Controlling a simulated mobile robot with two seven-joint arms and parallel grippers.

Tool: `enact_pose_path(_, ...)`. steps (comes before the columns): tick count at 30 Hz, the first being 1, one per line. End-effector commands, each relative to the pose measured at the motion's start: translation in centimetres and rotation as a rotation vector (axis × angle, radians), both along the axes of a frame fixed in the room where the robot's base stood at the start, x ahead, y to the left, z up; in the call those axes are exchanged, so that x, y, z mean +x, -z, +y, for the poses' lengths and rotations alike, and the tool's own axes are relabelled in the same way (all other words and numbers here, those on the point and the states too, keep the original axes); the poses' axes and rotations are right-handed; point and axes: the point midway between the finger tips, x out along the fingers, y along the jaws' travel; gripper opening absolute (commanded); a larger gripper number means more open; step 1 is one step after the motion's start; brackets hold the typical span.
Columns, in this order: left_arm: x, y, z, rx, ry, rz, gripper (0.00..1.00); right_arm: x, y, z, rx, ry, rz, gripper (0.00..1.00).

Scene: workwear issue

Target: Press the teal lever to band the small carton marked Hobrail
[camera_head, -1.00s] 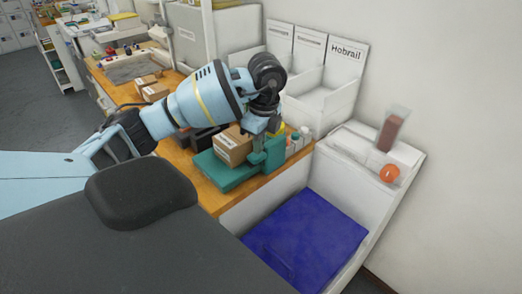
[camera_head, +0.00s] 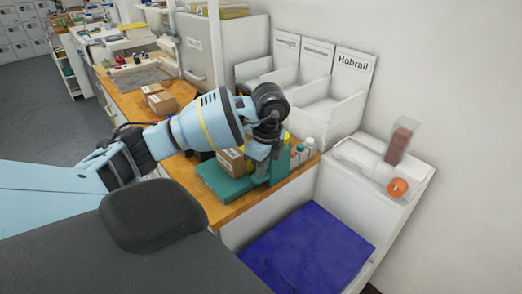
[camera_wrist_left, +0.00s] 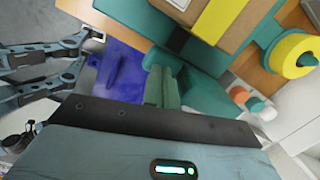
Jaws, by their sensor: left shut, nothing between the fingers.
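The small carton (camera_head: 231,160) sits on the teal base (camera_head: 217,182) of the banding press on the wooden counter. Its label is too small to read. In the left wrist view a yellow strip (camera_wrist_left: 217,18) crosses the carton, beside a yellow roll (camera_wrist_left: 293,54). My left gripper (camera_head: 262,170) points down at the press, right of the carton, and hides part of both. In the left wrist view its fingers (camera_wrist_left: 162,78) are together and empty, over the teal lever (camera_wrist_left: 190,80); contact cannot be told. My right gripper (camera_wrist_left: 80,55) shows at left, apart from the press, fingers spread.
White trays with name cards, one reading Hobrail (camera_head: 354,62), stand behind the press. Small bottles (camera_head: 304,150) are close on its right. A blue-lined bin (camera_head: 310,248) lies in front. A white shelf holds an orange roll (camera_head: 397,187). Other cartons (camera_head: 161,102) lie farther back.

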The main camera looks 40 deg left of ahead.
Motion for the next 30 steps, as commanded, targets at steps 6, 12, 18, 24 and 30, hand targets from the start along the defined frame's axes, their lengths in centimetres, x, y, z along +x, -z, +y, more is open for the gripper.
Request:
enact_pose_path(6,-0.1,0.1,-0.2,-0.001,0.001,0.005,0.0,0.0,0.0,-0.1,-0.003,-0.002,-0.001,0.87)
enact_pose_path(12,0.4,-1.1,-2.2,-0.004,0.005,-0.001,0.0,1.5,-1.8,0.0,-0.001,0.0,-0.041,0.87)
enact_pose_path(18,0.6,-1.0,-3.1,-0.001,0.001,0.003,0.0,2.0,-2.4,0.1,0.005,0.006,-0.057,0.87)
enact_pose_path(24,0.6,-0.9,-3.0,0.0,0.001,0.004,0.0,2.0,-2.3,0.2,0.007,0.009,-0.054,0.87)
enact_pose_path(30,0.7,-2.7,-3.2,-0.002,0.001,0.0,0.0,1.9,-2.2,0.2,0.006,0.01,-0.05,0.87)
